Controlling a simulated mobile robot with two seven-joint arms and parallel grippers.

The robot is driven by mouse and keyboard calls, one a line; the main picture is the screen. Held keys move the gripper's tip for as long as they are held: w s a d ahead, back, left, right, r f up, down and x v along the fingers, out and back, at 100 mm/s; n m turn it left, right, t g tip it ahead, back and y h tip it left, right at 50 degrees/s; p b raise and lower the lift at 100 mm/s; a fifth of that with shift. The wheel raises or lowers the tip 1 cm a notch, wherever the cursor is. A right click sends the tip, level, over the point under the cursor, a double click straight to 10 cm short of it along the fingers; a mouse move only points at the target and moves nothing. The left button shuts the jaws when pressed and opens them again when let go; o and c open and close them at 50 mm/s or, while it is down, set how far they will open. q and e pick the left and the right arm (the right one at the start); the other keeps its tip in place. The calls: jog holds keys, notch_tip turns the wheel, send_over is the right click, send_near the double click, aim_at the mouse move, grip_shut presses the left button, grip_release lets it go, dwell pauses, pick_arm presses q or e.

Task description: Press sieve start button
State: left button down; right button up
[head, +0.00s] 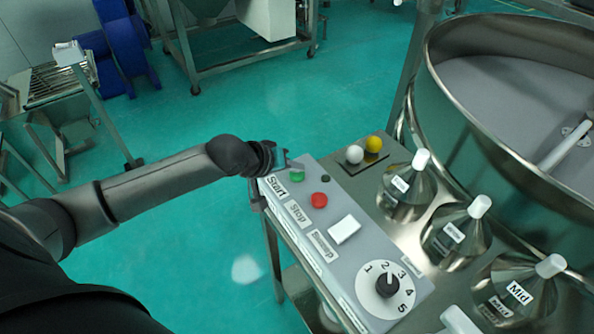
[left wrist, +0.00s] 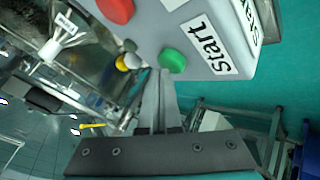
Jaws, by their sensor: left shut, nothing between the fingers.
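The green start button (head: 297,175) is at the far end of the grey control panel (head: 338,262), beside the "Start" label. It also shows in the left wrist view (left wrist: 172,61). My left gripper (head: 292,165) is at the panel's far end, right by the green button. In the left wrist view its closed fingers (left wrist: 160,75) point toward the button, with the tips just to its left. I cannot tell whether they touch it. Nothing is between the fingers. My right gripper is not in view.
The red stop button (head: 319,200), a white switch (head: 344,229) and a numbered dial (head: 387,286) are on the same panel. Labelled metal funnels (head: 408,190) stand to the right, before the large round sieve (head: 480,130). White (head: 354,154) and yellow (head: 374,144) balls are behind.

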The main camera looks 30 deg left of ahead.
aim_at(294, 177)
pick_arm(q)
jog(key=shift+f, duration=0.4)
jog(key=shift+r, duration=0.1)
dwell(0.3)
jog(key=shift+r+p, duration=0.95)
jog(key=shift+p, duration=0.35)
notch_tip(294, 177, up, 5)
jog(key=p, duration=0.6)
jog(key=shift+r, duration=0.1)
